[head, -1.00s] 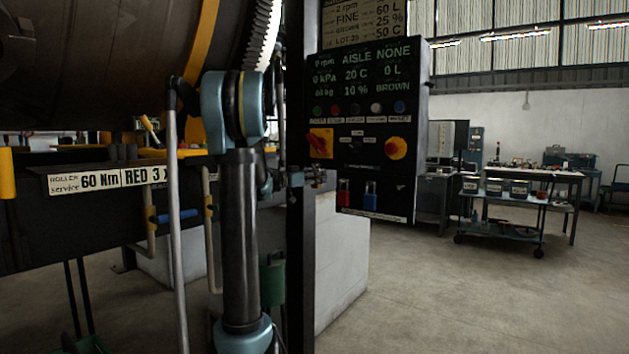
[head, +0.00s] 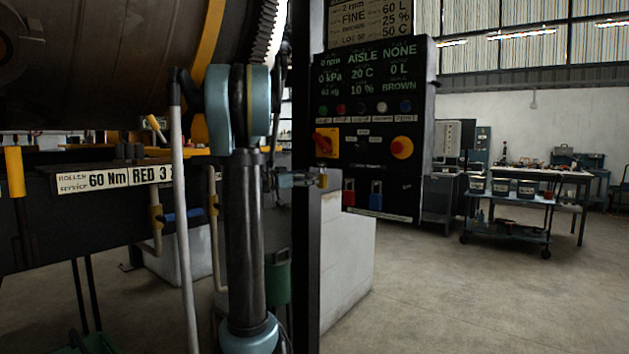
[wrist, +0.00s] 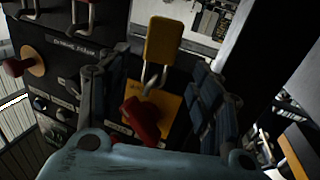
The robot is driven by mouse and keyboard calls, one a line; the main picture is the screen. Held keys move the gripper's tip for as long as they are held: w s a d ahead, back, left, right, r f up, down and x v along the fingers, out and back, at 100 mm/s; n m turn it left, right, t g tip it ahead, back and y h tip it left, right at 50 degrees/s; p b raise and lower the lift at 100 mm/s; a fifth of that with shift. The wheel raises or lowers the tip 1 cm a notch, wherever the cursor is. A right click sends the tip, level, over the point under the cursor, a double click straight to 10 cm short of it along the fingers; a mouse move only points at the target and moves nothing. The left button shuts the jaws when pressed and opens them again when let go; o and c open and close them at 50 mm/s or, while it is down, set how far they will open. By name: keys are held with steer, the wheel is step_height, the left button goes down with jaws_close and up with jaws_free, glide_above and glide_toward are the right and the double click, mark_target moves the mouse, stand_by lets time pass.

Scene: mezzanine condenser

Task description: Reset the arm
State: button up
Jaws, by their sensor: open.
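My gripper is open in the wrist view (wrist: 155,100), its two dark fingers apart with nothing held between them. Beyond the fingers is a red rotary handle (wrist: 142,120) on a yellow plate (wrist: 172,98). A yellow padlock (wrist: 165,42) with a metal shackle is by that handle; I cannot tell if a finger touches either. In the head view my gripper (head: 302,179) is small, in front of the black post and below the red handle (head: 324,141) on the control panel (head: 372,165). My upright arm link partly hides the wrist.
A black post (head: 306,270) stands close beside my arm. A large drum (head: 100,60) and a labelled beam (head: 90,220) are at left. Red (head: 348,192) and blue (head: 375,195) padlocks hang low on the panel. Open floor (head: 480,300) lies at right, before a cart (head: 507,198).

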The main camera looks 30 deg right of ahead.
steer(key=s+a+f+n+y, duration=0.8)
steer(key=s+a+f, duration=0.7)
steer(key=a, duration=0.5)
steer(key=s+a+f+n+y, duration=0.8)
steer(key=s+a+f+y, duration=0.2)
steer(key=s+a+f, duration=0.6)
steer(key=a+f, duration=0.3)
steer(key=a, duration=0.1)
steer(key=shift+s+n, duration=0.15)
steer(key=shift+n, duration=0.25)
steer(key=shift+w+f, duration=0.25)
steer(key=shift+w, duration=0.2)
